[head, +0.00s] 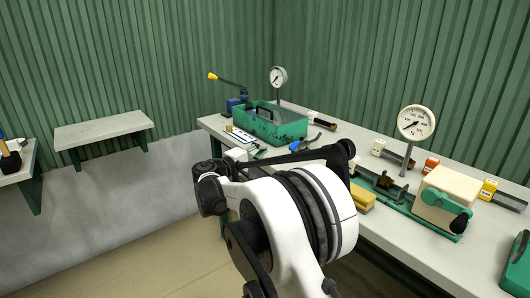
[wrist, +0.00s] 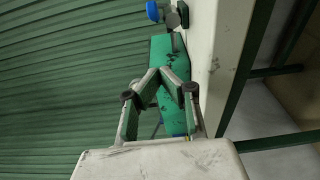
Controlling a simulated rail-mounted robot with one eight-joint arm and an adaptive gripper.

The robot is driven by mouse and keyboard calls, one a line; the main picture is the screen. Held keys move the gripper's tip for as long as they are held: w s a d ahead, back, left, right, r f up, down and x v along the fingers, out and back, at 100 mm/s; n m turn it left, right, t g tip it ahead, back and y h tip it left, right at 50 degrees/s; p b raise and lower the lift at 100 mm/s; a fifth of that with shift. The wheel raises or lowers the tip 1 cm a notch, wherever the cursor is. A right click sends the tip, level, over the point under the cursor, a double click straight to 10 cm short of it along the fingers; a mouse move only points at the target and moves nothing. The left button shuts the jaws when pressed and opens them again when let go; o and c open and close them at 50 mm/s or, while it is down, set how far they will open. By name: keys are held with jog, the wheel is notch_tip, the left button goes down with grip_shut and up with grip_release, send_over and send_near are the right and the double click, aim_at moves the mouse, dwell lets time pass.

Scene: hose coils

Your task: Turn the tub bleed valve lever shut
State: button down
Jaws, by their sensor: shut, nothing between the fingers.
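A green tub (head: 262,131) with a handle and dark speckles stands at the far left of the bench. A dark lever with a yellow knob (head: 212,76) rises from a blue fitting (head: 235,104) behind it. Small blue pieces (head: 294,145) lie or stick out at the tub's near side. I cannot tell which part is the bleed valve lever. In the wrist view a blue knob (wrist: 153,12) on a grey fitting shows beyond a speckled green body (wrist: 170,55). My gripper (wrist: 163,72) is shut and empty, in front of that body; contact is unclear. My arm hides it in the head view.
The bench (head: 377,232) carries a round gauge (head: 416,123), a cream box on a green base (head: 444,200), a yellow block (head: 362,198) and small bottles. Another gauge (head: 278,77) stands by the tub. A low bench (head: 103,130) is at left. Green corrugated walls close the back.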

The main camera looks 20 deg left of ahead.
aim_at(297, 143)
jog(key=b+x, duration=0.1)
jog(key=x, duration=0.6)
jog(key=shift+w+d+f, duration=0.1)
jog(key=shift+w+d, duration=0.15)
jog(key=shift+w, duration=0.05)
jog(key=shift+s+d, duration=0.25)
jog(key=shift+d, duration=0.9)
jog(key=shift+d+b, duration=0.3)
jog(key=shift+b, duration=0.05)
jog(key=shift+d, duration=0.35)
jog(key=shift+s+a, duration=0.1)
jog(key=shift+s, duration=0.05)
jog(key=shift+y, duration=0.3)
